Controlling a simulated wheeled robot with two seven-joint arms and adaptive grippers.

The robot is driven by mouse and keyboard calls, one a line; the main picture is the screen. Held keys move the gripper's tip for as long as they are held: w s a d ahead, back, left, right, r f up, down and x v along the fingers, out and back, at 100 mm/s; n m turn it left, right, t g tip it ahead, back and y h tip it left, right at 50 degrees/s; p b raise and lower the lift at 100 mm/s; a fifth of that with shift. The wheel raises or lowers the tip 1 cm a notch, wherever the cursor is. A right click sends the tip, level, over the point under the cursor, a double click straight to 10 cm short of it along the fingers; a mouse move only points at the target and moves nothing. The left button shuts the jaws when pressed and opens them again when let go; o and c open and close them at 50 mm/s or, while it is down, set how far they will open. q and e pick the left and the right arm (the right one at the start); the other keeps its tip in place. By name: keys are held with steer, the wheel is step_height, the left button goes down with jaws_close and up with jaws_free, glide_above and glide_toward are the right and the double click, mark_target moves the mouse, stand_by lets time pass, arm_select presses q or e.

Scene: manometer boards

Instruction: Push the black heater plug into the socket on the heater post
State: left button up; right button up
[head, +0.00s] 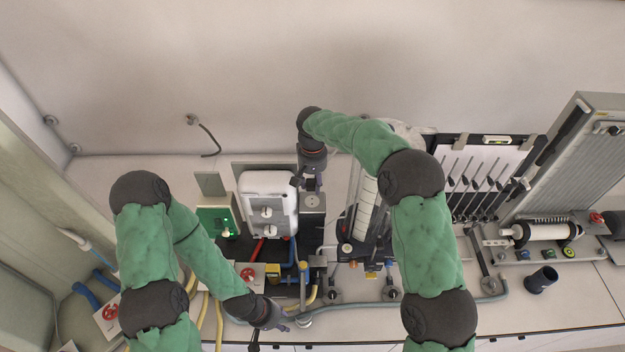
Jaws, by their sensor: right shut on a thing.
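My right gripper (309,185) points down just above a dark grey post (313,228) with a light top and a round fitting on it, which looks like the heater post. The gripper is shut on a small dark thing that looks like the black heater plug; the fingers mostly hide it. I cannot tell whether it touches the post's top. The socket opening is not clear at this size. My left gripper (273,318) is low at the front edge of the bench, away from the post; its fingers are too small and dark to read.
A white unit with two knobs (267,205) stands close left of the post. A green box (215,221) is further left. Hoses and valves crowd the front. A tilted panel (480,175) and a dark cup (541,280) are at right.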

mark_target(313, 201)
steer(key=shift+s, duration=0.1)
steer(key=shift+f+b, duration=0.4)
steer(key=shift+f, duration=0.25)
steer(key=shift+f+b, duration=1.1)
steer(key=shift+f, duration=1.15)
steer(key=shift+b, duration=0.35)
stand_by(0.3)
steer(key=shift+f+b, duration=0.4)
steer(key=shift+f, duration=0.15)
steer(key=o, duration=1.2)
steer(key=shift+c, duration=0.2)
